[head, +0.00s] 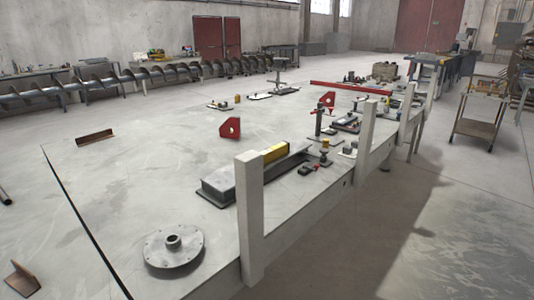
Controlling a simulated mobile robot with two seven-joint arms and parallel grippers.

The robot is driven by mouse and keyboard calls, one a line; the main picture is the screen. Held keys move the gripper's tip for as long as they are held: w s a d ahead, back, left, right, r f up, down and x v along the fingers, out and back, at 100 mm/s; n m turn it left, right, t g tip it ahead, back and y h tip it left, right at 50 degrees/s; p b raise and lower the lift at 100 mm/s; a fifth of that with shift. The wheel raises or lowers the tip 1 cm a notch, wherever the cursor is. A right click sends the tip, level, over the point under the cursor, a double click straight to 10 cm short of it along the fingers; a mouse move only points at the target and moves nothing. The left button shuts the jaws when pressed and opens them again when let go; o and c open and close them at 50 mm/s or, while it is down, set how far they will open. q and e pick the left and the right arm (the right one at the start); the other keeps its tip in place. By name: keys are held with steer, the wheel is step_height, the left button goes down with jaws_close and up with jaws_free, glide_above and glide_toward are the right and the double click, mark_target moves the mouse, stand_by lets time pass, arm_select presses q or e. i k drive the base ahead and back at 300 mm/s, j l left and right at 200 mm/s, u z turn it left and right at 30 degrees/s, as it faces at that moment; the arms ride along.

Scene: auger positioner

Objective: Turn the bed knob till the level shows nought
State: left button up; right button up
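A white post hides part of the bed. The level's reading is too small to tell. A small dark knob-like piece (325,156) stands just right of the bed; I cannot tell whether it is the bed knob. Neither of my grippers is in view.
The pale table (150,180) has white posts (250,215) along its right edge. A round flange (173,247) lies near the front. A red bracket (230,128) stands behind the bed. A long auger (170,72) is at the back.

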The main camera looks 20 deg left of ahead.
mark_target(325, 151)
steer(key=i+u, duration=0.1)
steer(key=u, duration=0.3)
steer(key=l+u, duration=0.1)
steer(key=u, duration=0.35)
steer(key=i+l+u, duration=0.1)
steer(key=u, duration=0.3)
steer(key=i+l, duration=0.2)
steer(key=l, duration=0.15)
steer(key=i+l, duration=0.2)
steer(key=l, duration=0.15)
steer(key=i+l, duration=0.15)
steer(key=l, duration=0.2)
steer(key=i+l, duration=0.2)
steer(key=l, duration=0.2)
